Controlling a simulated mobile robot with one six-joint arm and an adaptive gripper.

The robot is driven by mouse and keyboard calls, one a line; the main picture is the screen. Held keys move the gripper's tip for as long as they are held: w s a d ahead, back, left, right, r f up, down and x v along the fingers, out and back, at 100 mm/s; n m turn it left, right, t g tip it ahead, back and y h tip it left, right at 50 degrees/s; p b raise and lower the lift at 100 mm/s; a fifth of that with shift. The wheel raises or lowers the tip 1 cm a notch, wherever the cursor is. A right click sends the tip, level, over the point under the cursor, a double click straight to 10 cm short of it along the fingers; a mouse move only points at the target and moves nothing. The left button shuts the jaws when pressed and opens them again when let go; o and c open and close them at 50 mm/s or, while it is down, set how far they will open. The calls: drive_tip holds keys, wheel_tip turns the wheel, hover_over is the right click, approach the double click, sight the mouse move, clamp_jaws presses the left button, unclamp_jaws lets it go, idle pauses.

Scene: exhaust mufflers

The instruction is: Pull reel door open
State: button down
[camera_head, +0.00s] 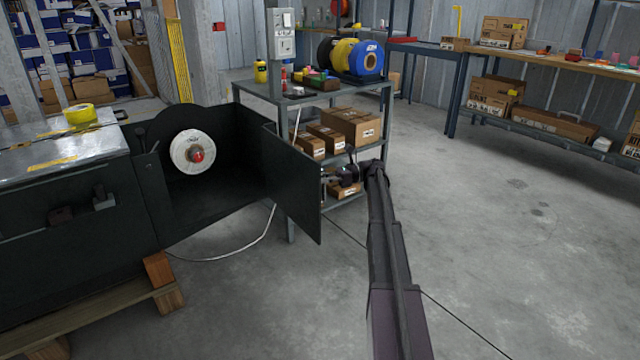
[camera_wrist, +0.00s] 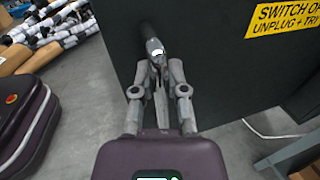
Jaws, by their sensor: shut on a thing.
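The reel door (camera_head: 292,188) is a dark panel standing open at the right end of the dark machine (camera_head: 80,210), at an angle to it. The white reel (camera_head: 193,152) with a red centre is exposed inside the housing. My gripper (camera_head: 334,178) is at the door's far side, partly hidden by the door and my arm. In the wrist view, my gripper (camera_wrist: 157,62) is shut on the dark door handle (camera_wrist: 148,32), close to the door's face (camera_wrist: 215,75). A yellow warning label (camera_wrist: 287,17) is on that face.
A grey shelf cart (camera_head: 262,92) with spools and cardboard boxes stands right behind the door, close to my gripper. A white cable (camera_head: 225,255) lies on the floor below. The floor to the right (camera_head: 500,230) is clear. A workbench (camera_head: 560,64) stands at the back right.

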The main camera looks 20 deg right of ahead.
drive_tip(key=shift+s, duration=0.25)
drive_tip(key=c, duration=0.7)
unclamp_jaws()
drive_tip(key=shift+o, duration=0.3)
drive_tip(key=shift+w+a, duration=0.1)
drive_tip(key=shift+r, duration=0.1)
